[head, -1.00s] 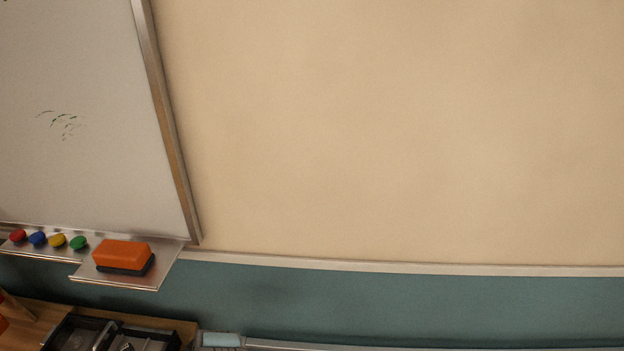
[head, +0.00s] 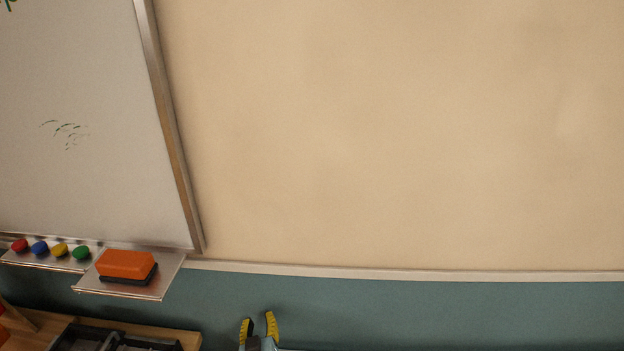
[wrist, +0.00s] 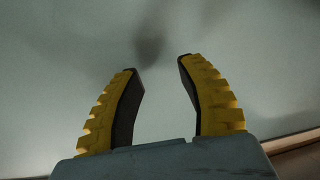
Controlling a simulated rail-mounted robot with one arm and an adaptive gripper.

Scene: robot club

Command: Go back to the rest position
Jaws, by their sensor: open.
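My gripper (head: 258,325) shows at the bottom of the head view, in front of the teal lower wall. Its two yellow-and-black fingers point up and stand apart. In the wrist view my gripper (wrist: 162,85) is open with nothing between the fingers. Behind the fingers is a pale, blank surface with a soft dark shadow.
A whiteboard (head: 85,190) with faint green marks is at the left. An orange eraser (head: 125,264) rests on its ledge (head: 150,291), beside several coloured magnets (head: 60,250). A wooden bench (head: 190,338) with a black tray (head: 85,338) is lower left. The wall at right is clear.

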